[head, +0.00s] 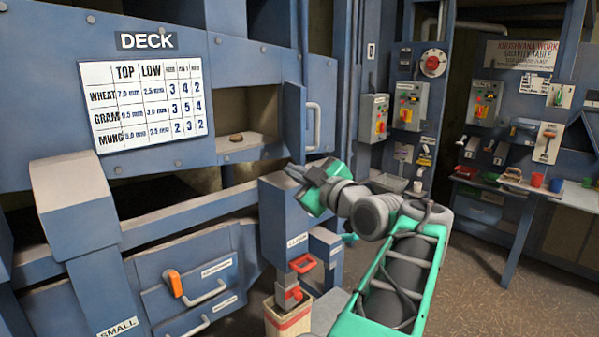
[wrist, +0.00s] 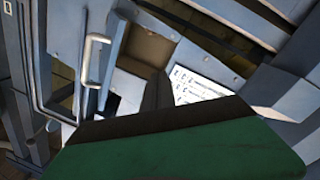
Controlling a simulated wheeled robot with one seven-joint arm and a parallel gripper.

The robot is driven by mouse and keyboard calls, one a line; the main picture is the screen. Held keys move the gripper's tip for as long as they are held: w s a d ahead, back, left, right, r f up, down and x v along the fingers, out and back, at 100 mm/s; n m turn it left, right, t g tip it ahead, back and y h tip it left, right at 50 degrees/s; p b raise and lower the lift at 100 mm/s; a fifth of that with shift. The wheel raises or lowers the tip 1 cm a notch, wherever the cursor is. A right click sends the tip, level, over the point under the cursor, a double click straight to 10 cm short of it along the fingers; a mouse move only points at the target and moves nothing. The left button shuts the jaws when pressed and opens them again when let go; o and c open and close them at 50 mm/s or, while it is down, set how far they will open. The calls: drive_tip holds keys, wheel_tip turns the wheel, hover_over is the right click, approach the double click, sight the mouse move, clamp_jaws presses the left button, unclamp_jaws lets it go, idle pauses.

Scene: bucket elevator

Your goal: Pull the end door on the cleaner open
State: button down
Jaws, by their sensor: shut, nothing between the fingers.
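A blue panel with a pale upright bar handle (head: 313,127) stands at the right end of the blue cleaner. It looks like the end door, turned at an angle to the front. To its left, a rectangular opening (head: 258,112) shows a pale interior with a small brown lump (head: 237,138). The handle (wrist: 93,62) and the opening (wrist: 148,48) also show in the wrist view. My gripper (head: 297,174) is shut and empty, below and left of the handle and apart from it. In the wrist view its dark fingers (wrist: 157,92) point towards the opening.
A white chart (head: 145,103) is fixed left of the opening. Below are a drawer with an orange latch (head: 174,283) and a spout above a sack (head: 288,318). Control boxes (head: 408,105) and a cluttered bench (head: 525,185) stand right. Floor at lower right is clear.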

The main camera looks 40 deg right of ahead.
drive_tip(key=w+d+f+n+h+p, duration=0.1)
drive_tip(key=w+d+n+p, duration=0.15)
drive_tip(key=w+n, duration=0.25)
drive_tip(key=w+d+f+n+p, duration=0.2)
drive_tip(key=w+d+n, duration=0.1)
drive_tip(key=w+n, duration=0.15)
drive_tip(key=s+d+p, duration=0.1)
drive_tip(key=s+d, duration=0.1)
drive_tip(key=d, duration=0.1)
drive_tip(key=shift+s+p, duration=0.35)
drive_tip(key=shift+f, duration=0.15)
